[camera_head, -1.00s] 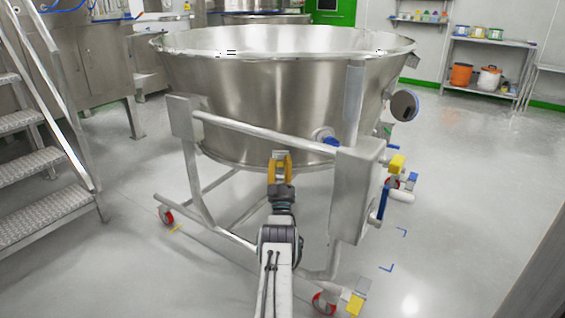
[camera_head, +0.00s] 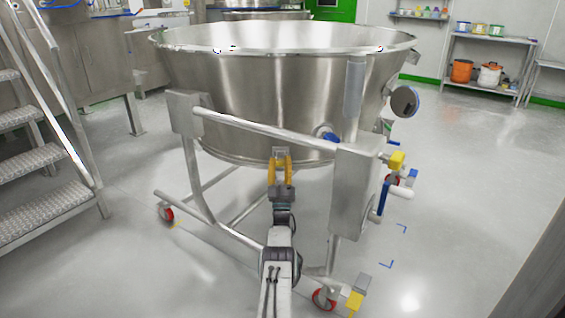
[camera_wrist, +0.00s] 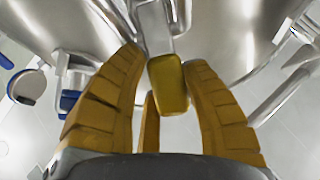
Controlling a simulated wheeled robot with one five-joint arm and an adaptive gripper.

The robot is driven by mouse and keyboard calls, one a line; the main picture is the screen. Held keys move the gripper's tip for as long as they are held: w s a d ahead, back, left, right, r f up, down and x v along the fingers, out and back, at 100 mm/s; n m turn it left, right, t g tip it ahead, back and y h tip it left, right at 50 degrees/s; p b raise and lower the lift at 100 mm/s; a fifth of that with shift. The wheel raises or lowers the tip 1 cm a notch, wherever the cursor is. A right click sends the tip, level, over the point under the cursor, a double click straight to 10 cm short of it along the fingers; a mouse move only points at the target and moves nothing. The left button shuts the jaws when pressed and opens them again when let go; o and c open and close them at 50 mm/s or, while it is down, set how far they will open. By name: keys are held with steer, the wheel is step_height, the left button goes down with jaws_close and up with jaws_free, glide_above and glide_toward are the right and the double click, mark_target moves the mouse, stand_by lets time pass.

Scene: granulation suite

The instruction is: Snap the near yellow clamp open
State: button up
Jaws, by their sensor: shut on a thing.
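The near yellow clamp sits low on the steel bowl (camera_head: 240,110). Its metal plate (camera_head: 279,150) shows just above my gripper (camera_head: 281,168) in the head view. In the wrist view its yellow lever (camera_wrist: 168,84) hangs from a grey metal strap (camera_wrist: 154,27). My gripper's yellow-orange fingers (camera_wrist: 165,105) stand around this lever and are shut on it. The contact itself is partly hidden, and in the head view the fingers cover the lever. How far the lever is swung is hard to tell.
A frame rail (camera_head: 265,131) crosses above and in front of my gripper. A steel box on a post (camera_head: 354,190) stands close to the right, with a blue handle (camera_head: 383,198). Metal steps (camera_head: 35,165) are at the left. Open floor (camera_head: 465,230) lies to the right.

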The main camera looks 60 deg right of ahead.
stand_by(0.4)
steer(key=o, duration=1.3)
steer(key=shift+a, duration=0.1)
steer(key=shift+v, duration=5.95)
steer(key=shift+c, duration=0.2)
